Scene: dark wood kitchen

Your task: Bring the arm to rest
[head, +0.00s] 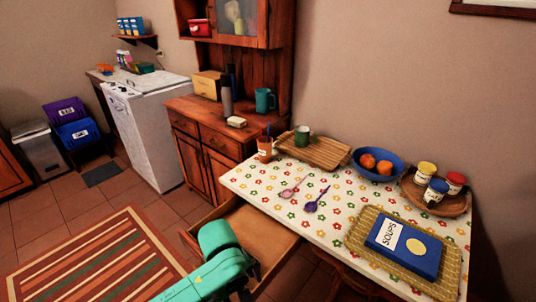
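A teal arm of mine (221,268) comes in at the bottom of the head view, left of centre. It is bent over the open table drawer (262,233). No gripper fingers show on it; its far end is hidden or outside the picture. I cannot tell which arm it is. No second arm shows. The drawer sticks out from under the front left side of the table (262,187), and the part of its inside that shows looks empty.
On the table are pink (293,188) and purple (316,200) spoons, a blue soups book (405,246), a bowl of oranges (375,177) and a round tray of jars (458,206). A wooden cabinet (190,155) stands behind. A striped rug (95,262) lies on clear floor at left.

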